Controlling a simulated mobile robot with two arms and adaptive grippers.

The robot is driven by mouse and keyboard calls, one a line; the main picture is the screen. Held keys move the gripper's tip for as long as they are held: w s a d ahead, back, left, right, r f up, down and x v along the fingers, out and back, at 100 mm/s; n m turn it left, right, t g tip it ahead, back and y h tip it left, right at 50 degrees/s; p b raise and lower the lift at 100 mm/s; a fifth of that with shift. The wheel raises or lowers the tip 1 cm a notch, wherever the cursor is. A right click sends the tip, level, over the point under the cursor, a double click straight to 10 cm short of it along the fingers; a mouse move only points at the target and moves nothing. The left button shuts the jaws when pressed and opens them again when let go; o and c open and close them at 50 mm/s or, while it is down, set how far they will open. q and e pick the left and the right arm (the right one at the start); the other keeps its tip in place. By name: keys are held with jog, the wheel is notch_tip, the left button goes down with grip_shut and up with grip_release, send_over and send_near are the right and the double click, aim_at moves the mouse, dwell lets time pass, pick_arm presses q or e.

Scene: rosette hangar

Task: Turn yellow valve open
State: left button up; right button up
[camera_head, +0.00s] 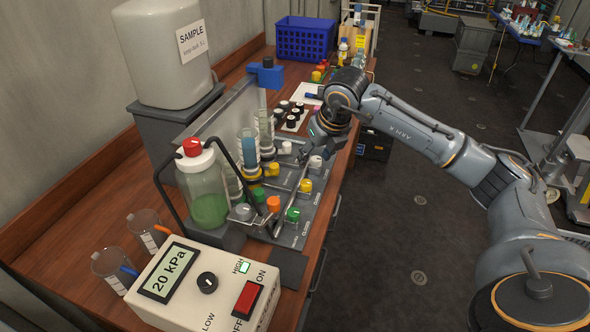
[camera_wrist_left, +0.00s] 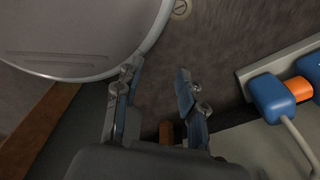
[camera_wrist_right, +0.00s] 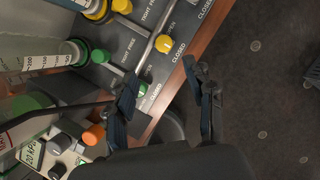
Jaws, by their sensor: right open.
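The yellow valve knob (camera_head: 306,185) sits on the dark grey panel (camera_head: 292,232) of the bench apparatus, in a row with a white knob above it and orange and green knobs below. In the right wrist view the yellow knob (camera_wrist_right: 165,43) is beside printed "OPEN" and "CLOSED" labels; which one it points to I cannot tell. My right gripper (camera_head: 305,155) reaches over the panel just beyond the yellow knob, apart from it. In its wrist view the right gripper (camera_wrist_right: 161,78) is open and empty. My left gripper (camera_wrist_left: 156,78) is open and empty, seen only in its wrist view.
A jar of green liquid (camera_head: 208,195) and upright glass tubes stand left of the valves. The white pressure box (camera_head: 205,285) reads 20 kPa at the front. Several black-capped vials (camera_head: 291,113) stand behind.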

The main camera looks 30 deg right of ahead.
jog(key=p, duration=0.2)
send_near(306, 182)
notch_tip(306, 182, down, 3)
jog(key=x, duration=0.5)
jog(key=shift+w+r+p, duration=0.15)
jog(key=shift+w+p, duration=0.2)
jog(key=shift+w, duration=0.1)
jog(key=shift+w+f, duration=0.1)
jog(key=shift+f, duration=0.3)
jog(key=shift+c, duration=0.4)
jog(key=c, duration=0.4)
pick_arm(q)
jog(key=s+r, duration=0.2)
jog(key=shift+s+a+r, duration=0.1)
jog(key=shift+s+r, duration=0.2)
pick_arm(e)
grip_shut()
